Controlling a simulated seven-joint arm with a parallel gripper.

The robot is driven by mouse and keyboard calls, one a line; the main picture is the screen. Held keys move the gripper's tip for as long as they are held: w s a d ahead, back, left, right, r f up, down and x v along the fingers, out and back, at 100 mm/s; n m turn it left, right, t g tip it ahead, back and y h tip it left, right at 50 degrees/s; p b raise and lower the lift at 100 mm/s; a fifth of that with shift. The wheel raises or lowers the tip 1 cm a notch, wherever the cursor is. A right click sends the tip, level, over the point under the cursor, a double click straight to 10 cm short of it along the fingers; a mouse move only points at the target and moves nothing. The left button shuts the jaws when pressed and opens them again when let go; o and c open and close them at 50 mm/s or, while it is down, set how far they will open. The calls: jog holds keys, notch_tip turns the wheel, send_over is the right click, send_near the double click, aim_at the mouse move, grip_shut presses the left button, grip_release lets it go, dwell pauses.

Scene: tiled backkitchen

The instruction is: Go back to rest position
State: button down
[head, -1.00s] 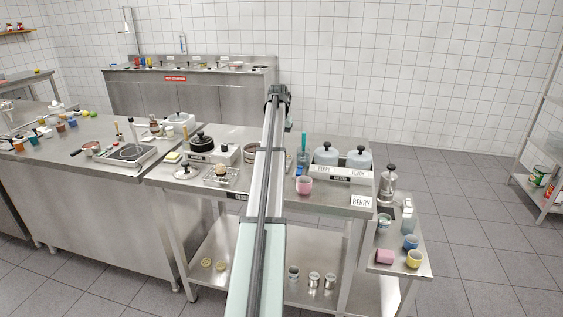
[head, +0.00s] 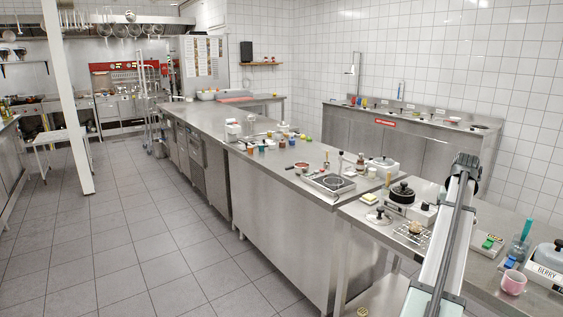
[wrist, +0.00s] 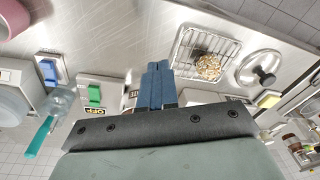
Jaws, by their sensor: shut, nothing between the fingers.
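My gripper (head: 465,161) is at the end of my raised arm, at the right of the head view, in front of the steel worktable. In the wrist view the blue fingers of my gripper (wrist: 157,72) are pressed together with nothing between them. They are above the table, close to a green switch (wrist: 94,94) with an OFF label and a wire rack (wrist: 190,72) holding a round brown item (wrist: 207,67). The fingertips are hard to make out in the head view.
A black pot (head: 402,194), a pot lid (head: 378,216), a pink cup (head: 513,282) and a BERRY container (head: 545,268) stand on the worktable. The tiled floor (head: 120,240) at left is open.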

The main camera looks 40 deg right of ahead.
jog(key=w+a+f+n+g+y, duration=0.1)
jog(key=w+a+f+n, duration=0.1)
jog(key=w+a+f, duration=0.6)
jog(key=w+a+f+n+y, duration=0.1)
jog(key=w+a+f, duration=0.4)
jog(key=a+f, duration=0.55)
jog(key=w+a+f+n+g+y, duration=0.1)
jog(key=w+a+f+n, duration=0.1)
jog(key=w+a+f, duration=0.7)
jog(key=s+a+f+n, duration=0.1)
jog(key=s+a+f, duration=0.1)
jog(key=a+f, duration=1)
jog(key=s+a+f+n+g, duration=0.2)
jog(key=s+a+f, duration=0.2)
jog(key=a+f, duration=0.55)
jog(key=s+a+f+n+g, duration=0.2)
jog(key=s+a+f, duration=0.3)
jog(key=a, duration=0.9)
jog(key=s+a+f+n+g+h, duration=0.1)
jog(key=s+a+f, duration=0.2)
jog(key=s+a, duration=0.3)
jog(key=s+a+f+n+g+h, duration=0.1)
jog(key=s+a, duration=0.5)
jog(key=s, duration=0.6)
notch_tip(320, 180, down, 3)
jog(key=shift+s+r+n, duration=0.15)
jog(key=shift+s+n, duration=0.05)
jog(key=shift+n, duration=0.3)
jog(key=shift+a, duration=0.1)
